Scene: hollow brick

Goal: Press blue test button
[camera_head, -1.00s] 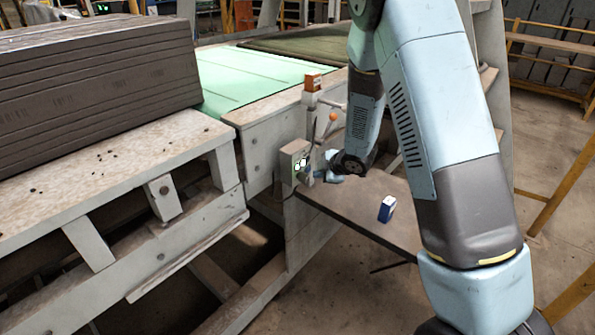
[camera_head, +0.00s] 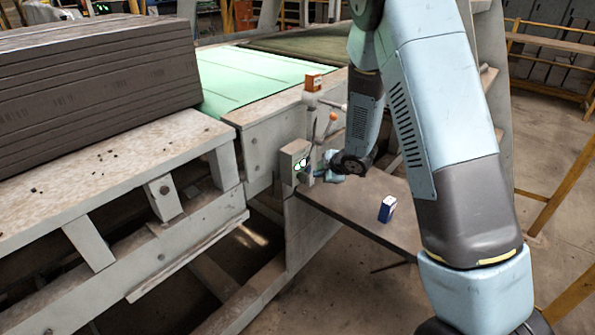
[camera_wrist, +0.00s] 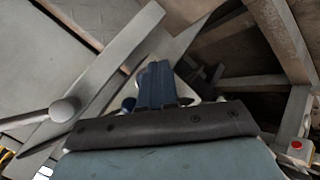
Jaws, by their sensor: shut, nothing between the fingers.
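A small grey control box (camera_head: 292,160) is fixed to the bench's corner post, with bright white-green lights on its face. My gripper (camera_head: 308,175) is at the lower part of that face, its shut fingertips close to or touching it; I cannot tell which. In the wrist view my dark blue fingers (camera_wrist: 157,85) are together with nothing between them, pointing toward a pale surface.
A lever with an orange knob (camera_head: 332,117) and a post topped by an orange block (camera_head: 313,82) stand close above my gripper. A blue-and-white carton (camera_head: 386,208) sits on the dark shelf (camera_head: 350,203). A red button (camera_wrist: 297,145) shows in the wrist view.

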